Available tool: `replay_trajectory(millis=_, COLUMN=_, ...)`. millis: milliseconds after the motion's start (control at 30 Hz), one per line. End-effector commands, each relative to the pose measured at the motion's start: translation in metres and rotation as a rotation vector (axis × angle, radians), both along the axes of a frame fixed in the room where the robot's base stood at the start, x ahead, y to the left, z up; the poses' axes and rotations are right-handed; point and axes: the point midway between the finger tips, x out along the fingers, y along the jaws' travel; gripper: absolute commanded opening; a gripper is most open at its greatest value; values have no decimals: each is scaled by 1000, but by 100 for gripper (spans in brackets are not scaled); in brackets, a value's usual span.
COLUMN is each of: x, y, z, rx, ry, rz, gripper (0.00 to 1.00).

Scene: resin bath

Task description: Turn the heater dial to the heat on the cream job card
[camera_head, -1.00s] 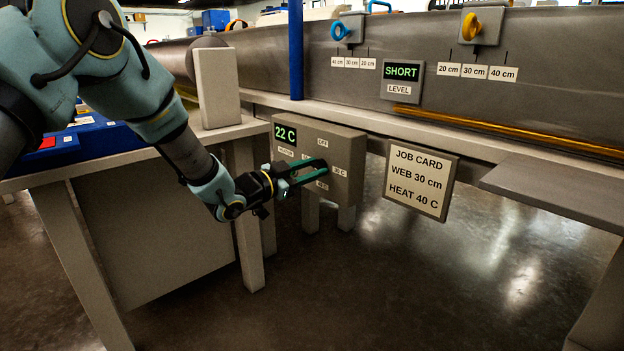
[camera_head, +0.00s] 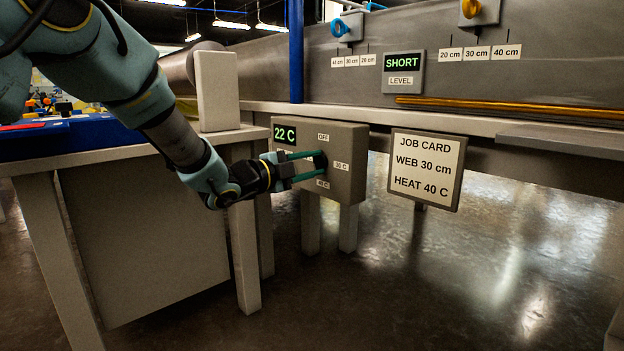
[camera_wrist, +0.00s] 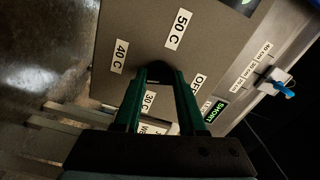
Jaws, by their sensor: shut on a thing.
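The heater box (camera_head: 348,142) is a grey box with a green 22 C display (camera_head: 285,134). Its dark dial (camera_head: 320,160) is on the front face, and in the wrist view the dial (camera_wrist: 159,70) sits between my fingertips. Labels around it read OFF, 30 C, 40 C and 50 C; 50 C shows only in the wrist view. My gripper (camera_head: 316,168) has its green fingers shut on the dial. I cannot tell which label the dial points to. The cream job card (camera_head: 425,168) reads WEB 30 cm, HEAT 40 C.
A bench (camera_head: 150,235) with blue trays stands at left. A grey shelf (camera_head: 570,138) juts out at right. Floor before the box is open.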

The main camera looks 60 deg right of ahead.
Motion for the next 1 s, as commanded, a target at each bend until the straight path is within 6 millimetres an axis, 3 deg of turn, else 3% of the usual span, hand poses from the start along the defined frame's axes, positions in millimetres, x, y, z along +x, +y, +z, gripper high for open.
replay_trajectory(millis=400, x=0, y=0, z=-3, rx=-70, ry=-222, rz=-1, gripper=0)
replay_trajectory(millis=1000, x=0, y=0, z=-1, rx=-83, ry=-270, rz=-1, gripper=0)
